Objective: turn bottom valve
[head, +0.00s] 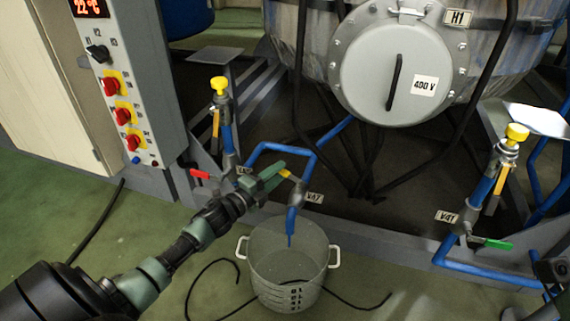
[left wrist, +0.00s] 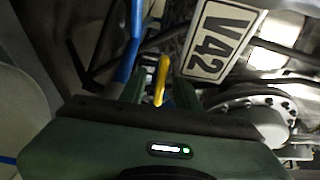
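The bottom valve (head: 296,194) sits on the blue outlet pipe above a clear bucket, beside a tag that reads V42 (left wrist: 222,40) in the left wrist view. Its yellow handle (head: 286,174) points up and left toward my left gripper (head: 268,177). In the left wrist view the yellow handle (left wrist: 161,82) shows between the two green fingers (left wrist: 157,92), with gaps visible at its sides. The fingers are apart; whether either one touches the handle I cannot tell.
The clear bucket (head: 262,262) stands on the green floor under the pipe outlet. A valve with a red handle (head: 200,174) is at left, one with a green handle (head: 497,244) at right. The control panel (head: 122,60) stands at upper left. Black cables lie on the floor.

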